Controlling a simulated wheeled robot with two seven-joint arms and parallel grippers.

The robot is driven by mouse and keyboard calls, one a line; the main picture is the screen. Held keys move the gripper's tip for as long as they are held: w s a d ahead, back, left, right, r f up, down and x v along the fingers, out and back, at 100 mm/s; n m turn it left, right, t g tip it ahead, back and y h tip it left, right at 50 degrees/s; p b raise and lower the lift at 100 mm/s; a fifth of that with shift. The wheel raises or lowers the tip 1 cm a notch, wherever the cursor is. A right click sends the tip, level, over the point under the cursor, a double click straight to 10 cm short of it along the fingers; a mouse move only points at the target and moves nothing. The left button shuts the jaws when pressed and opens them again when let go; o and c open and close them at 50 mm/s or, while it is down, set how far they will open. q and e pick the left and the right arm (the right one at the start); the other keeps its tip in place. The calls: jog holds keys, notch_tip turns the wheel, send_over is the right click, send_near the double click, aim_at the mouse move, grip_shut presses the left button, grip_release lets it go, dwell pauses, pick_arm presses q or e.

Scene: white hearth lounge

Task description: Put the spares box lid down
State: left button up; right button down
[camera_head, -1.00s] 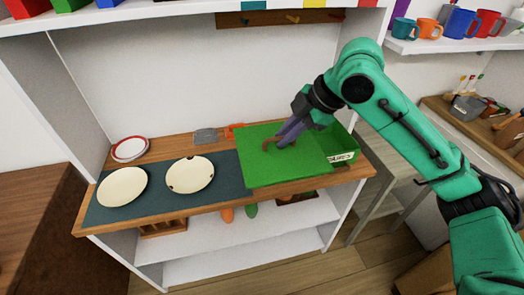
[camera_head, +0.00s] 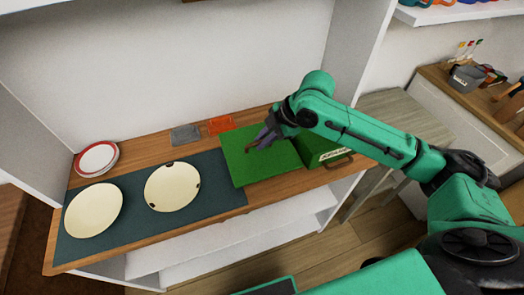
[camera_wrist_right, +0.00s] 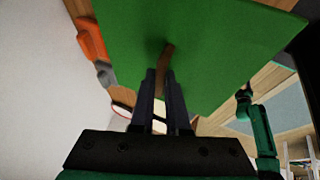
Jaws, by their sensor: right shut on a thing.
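The spares box lid (camera_head: 248,172) is a flat green panel with a brown handle. My right gripper (camera_head: 264,139) is shut on that handle. The lid lies over the right end of the counter, left of the green spares box (camera_head: 335,153), whose white label faces front. I cannot tell whether the lid touches the counter or the box edge. In the right wrist view the lid (camera_wrist_right: 230,40) fills the top, with its handle between the fingers (camera_wrist_right: 167,88). A green arm with a dark end, seemingly my left gripper (camera_wrist_right: 243,97), shows there small; its jaws are unclear.
A dark mat (camera_head: 137,206) left of the lid holds two cream plates (camera_head: 93,210) (camera_head: 172,187). A red-rimmed plate (camera_head: 97,158) stands behind. A grey tray (camera_head: 185,134) and an orange tray (camera_head: 220,124) lie behind the lid, near the back wall.

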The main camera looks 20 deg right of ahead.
aim_at(266, 150)
notch_tip(266, 150, down, 4)
jog(key=shift+s+f, duration=0.15)
jog(key=shift+f, duration=0.4)
pick_arm(q)
jog(key=shift+w+d+r, duration=0.1)
jog(key=shift+w+r, duration=0.05)
jog(key=shift+w, duration=0.7)
pick_arm(e)
jog(key=shift+f, duration=0.15)
pick_arm(q)
jog(key=shift+s, duration=0.1)
pick_arm(e)
jog(key=shift+f, duration=0.2)
jog(key=c, duration=0.9)
grip_release()
jog(key=shift+r, duration=0.15)
pick_arm(q)
jog(key=shift+f+b, duration=0.3)
jog(key=shift+f, duration=0.05)
pick_arm(e)
jog(key=v, duration=1.2)
jog(key=shift+r, duration=0.25)
